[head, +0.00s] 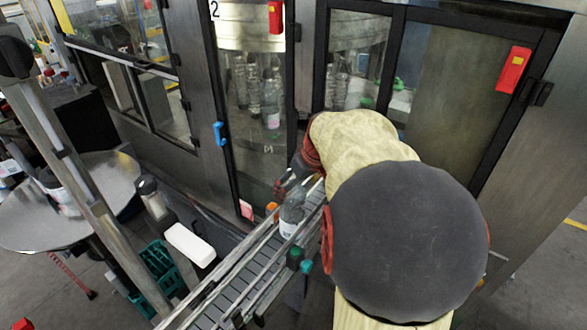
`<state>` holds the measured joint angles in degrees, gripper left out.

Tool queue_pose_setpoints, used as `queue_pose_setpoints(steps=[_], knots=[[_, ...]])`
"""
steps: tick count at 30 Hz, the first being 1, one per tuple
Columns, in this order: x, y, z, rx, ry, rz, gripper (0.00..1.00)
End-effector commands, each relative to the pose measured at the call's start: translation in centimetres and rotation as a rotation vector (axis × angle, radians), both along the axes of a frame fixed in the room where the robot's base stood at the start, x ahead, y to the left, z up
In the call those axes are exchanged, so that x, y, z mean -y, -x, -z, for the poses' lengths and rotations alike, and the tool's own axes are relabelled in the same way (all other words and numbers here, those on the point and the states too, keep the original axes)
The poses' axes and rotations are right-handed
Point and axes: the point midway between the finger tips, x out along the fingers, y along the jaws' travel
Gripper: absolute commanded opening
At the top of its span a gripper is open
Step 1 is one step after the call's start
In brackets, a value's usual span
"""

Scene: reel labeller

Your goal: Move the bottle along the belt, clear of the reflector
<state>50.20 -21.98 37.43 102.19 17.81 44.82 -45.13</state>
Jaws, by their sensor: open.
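A clear bottle (292,208) with a pale label stands on the grey conveyor belt (232,286), between its metal guide rails. My gripper (283,186) is small in the picture, just beyond and left of the bottle's upper part. It is open and appears empty; whether a finger touches the bottle cannot be told. My arm covers the belt to the right of the bottle. A small orange part (271,207) sits at the belt's left side by the bottle; I cannot tell whether it is the reflector.
A machine with glass doors stands behind the belt, with several bottles (271,98) inside. A round metal table (95,205) is at the left. Green crates (160,262) stand on the floor. Dark and green knobs (305,266) stick out beside the belt. The belt's near stretch looks empty.

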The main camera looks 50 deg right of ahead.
Motion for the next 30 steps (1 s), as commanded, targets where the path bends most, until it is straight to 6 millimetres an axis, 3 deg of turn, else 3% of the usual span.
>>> queue_pose_setpoints(steps=[5,21,30], knots=[[0.8,0.0,0.5,-0.002,-0.004,0.005,0.88],[1.4,-2.4,6.6,-0.002,-0.003,0.006,0.88],[1.5,-2.6,7.1,-0.001,0.000,0.005,0.88]])
